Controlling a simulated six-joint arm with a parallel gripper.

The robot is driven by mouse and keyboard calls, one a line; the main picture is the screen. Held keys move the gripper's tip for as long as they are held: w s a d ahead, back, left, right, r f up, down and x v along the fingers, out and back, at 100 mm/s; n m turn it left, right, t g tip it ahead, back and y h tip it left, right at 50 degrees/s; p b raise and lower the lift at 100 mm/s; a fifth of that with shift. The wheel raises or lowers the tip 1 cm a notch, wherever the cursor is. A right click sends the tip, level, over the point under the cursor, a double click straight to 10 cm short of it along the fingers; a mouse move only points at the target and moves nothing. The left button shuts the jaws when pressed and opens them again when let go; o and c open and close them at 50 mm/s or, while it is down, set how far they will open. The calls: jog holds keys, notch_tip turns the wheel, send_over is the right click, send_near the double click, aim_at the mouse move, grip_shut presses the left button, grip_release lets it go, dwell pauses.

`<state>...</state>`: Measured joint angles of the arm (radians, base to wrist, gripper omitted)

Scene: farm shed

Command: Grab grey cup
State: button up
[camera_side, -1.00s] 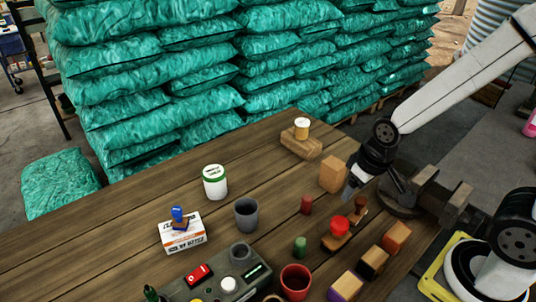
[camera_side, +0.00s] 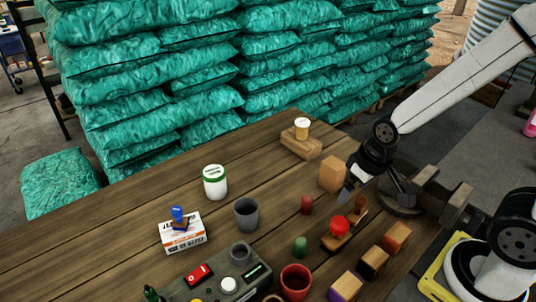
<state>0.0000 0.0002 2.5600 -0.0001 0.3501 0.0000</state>
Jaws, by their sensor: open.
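The grey cup (camera_side: 246,215) stands upright on the wooden table near its middle, with its open top visible. My gripper (camera_side: 376,198) is at the right side of the table, well to the right of the cup and apart from it. Its fingers point down and are spread, with nothing seen between them. A wooden block and small coloured pieces lie between the gripper and the cup.
A white jar with a green lid (camera_side: 215,182) and a box with a blue stamp (camera_side: 182,232) stand left of the cup. A control box (camera_side: 228,278) and red cup (camera_side: 295,282) are in front. A wooden block (camera_side: 332,175) and a vise (camera_side: 440,198) are near my gripper.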

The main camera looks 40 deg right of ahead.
aim_at(255, 205)
jog(key=w+a+f+m+g+y, duration=0.1)
jog(key=w+a+m+y, duration=0.1)
jog(key=m, duration=0.1)
jog(key=w+a+f+m+g+y, duration=0.2)
jog(key=m, duration=0.2)
jog(key=w+a+f+m+g+y, duration=0.1)
jog(key=w+a+f+m+y, duration=0.1)
jog(key=w+m, duration=0.1)
jog(key=shift+a+g+y, duration=0.3)
jog(key=w+a+m+y, duration=0.1)
jog(key=w+m+y, duration=0.1)
jog(key=w+a+f+m+t+y, duration=0.1)
jog(key=w+m+y, duration=0.1)
jog(key=w, duration=0.1)
jog(key=w+a+m+y, duration=0.1)
jog(key=w+m+y, duration=0.1)
jog(key=w, duration=0.1)
jog(key=shift+a+f, duration=0.25)
jog(key=shift+a, duration=0.1)
jog(key=shift+w+a+m+t+y, duration=0.1)
jog(key=shift+w+m+t+y, duration=0.3)
jog(key=shift+w+m+y, duration=0.15)
jog(key=shift+x, duration=3.95)
jog(key=c, duration=1)
jog(key=shift+c, duration=0.2)
